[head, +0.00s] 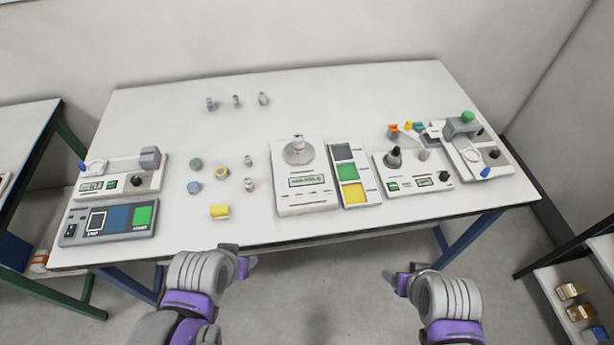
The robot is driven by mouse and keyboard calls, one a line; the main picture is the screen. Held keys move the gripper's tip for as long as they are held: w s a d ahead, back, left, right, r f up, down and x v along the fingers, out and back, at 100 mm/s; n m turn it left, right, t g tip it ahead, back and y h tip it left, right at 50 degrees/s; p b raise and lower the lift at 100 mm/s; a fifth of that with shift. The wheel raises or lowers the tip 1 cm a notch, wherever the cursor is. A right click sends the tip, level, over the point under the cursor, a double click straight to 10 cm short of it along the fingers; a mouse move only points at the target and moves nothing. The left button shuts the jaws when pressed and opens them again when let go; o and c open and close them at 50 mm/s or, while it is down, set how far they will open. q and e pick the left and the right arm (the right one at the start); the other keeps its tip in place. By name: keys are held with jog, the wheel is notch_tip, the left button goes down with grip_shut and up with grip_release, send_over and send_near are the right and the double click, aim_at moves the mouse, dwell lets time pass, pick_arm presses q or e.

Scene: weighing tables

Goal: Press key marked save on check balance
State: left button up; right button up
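A white balance (306,197) with a round metal pan and a green display stands at the front middle of the table. No label reading save is legible, and I cannot tell which device is the check balance. My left gripper (245,265) and my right gripper (396,281) are in front of the table's front edge, apart from every device. Their finger openings are too small to judge.
A strip with grey, green and yellow fields (352,174) lies beside the balance. Other instruments stand at the left (120,176) and right (413,172) of the white table (250,115).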

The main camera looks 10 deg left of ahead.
grip_shut()
dwell(1.6)
